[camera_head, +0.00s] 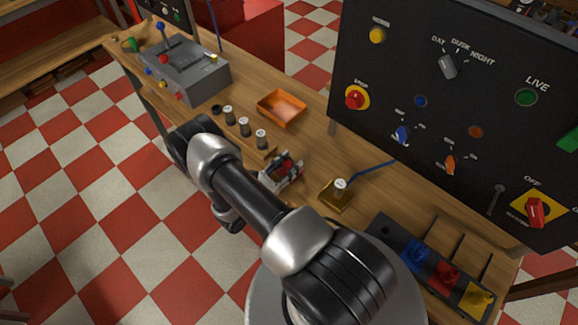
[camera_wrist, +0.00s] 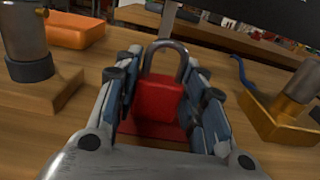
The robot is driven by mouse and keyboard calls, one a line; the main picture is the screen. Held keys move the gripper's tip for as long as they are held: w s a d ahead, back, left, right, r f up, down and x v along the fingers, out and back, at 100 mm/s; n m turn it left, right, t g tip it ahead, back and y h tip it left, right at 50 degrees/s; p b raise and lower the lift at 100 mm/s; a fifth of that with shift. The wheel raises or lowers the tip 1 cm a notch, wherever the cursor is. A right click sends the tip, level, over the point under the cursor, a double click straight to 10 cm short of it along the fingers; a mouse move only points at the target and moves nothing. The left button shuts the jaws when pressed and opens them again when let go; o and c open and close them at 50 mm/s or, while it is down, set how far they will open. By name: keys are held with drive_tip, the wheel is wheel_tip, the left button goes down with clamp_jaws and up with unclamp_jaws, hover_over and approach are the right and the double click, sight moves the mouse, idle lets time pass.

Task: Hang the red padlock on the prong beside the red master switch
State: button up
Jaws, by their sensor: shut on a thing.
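My gripper (camera_head: 283,173) is over the wooden bench in the head view, its fingers closed around a red padlock. In the wrist view the red padlock (camera_wrist: 157,100) sits between the blue-padded fingers, its grey shackle pointing up and free of the fingers. The red master switch (camera_head: 536,212) is on a yellow plate at the lower right of the black panel, near the OFF label. A thin grey prong (camera_head: 496,200) shows on the panel just left of it. The padlock is well away from the prong, to its left.
A black tray (camera_head: 388,226) with blue, red and yellow items lies below the panel. A brass block (camera_head: 335,196) with a blue cable stands right of my gripper. A row of knobbed cylinders (camera_head: 244,127), an orange tray (camera_head: 281,107) and a grey control box (camera_head: 184,68) are to the left.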

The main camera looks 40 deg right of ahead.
drive_tip(key=c, duration=0.4)
